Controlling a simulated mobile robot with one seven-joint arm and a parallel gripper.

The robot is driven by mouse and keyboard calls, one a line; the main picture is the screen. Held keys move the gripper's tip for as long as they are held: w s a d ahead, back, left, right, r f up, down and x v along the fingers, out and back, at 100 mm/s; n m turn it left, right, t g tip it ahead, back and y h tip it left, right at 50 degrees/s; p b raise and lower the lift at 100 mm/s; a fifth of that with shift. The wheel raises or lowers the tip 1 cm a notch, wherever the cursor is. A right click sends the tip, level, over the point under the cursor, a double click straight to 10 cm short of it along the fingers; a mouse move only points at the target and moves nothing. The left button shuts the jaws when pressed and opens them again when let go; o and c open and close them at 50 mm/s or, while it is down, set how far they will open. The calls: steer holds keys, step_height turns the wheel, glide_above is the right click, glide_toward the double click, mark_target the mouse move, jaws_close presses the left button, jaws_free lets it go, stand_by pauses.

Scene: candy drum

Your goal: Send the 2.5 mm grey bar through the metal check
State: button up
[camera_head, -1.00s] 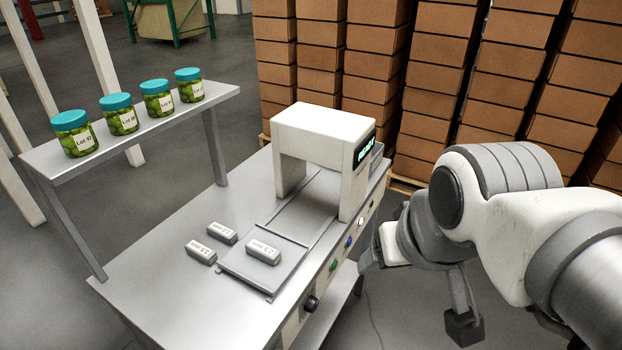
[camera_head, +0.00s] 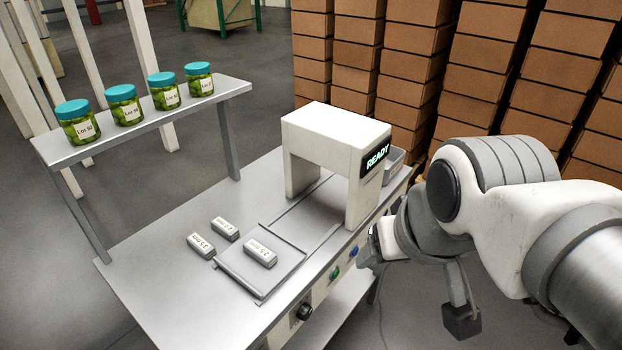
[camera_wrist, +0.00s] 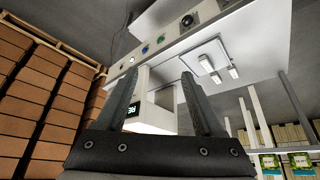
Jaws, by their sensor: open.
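Three small grey bars with white label tops are on the steel table. One bar (camera_head: 260,253) lies on the square sliding plate (camera_head: 232,266) in front of the arch. Two others, a front-left bar (camera_head: 200,246) and a rear bar (camera_head: 225,228), lie beside the plate's left side. The labels are small and inverted; I cannot tell surely which reads 2.5 mm. The metal check is a white arch (camera_head: 318,130) with a green READY display (camera_head: 377,155). My gripper (camera_wrist: 160,75) is open and empty in the wrist view, off the table's right side, apart from the bars.
The table front carries a black knob (camera_head: 304,312), a green button (camera_head: 334,273) and a blue button (camera_head: 351,251). A grey bin (camera_head: 394,165) stands behind the arch. Several green jars with teal lids stand on a raised shelf (camera_head: 150,122). Stacked cartons (camera_head: 420,70) fill the back.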

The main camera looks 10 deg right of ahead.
steer(key=shift+c, duration=0.2)
jaws_close()
stand_by(1.4)
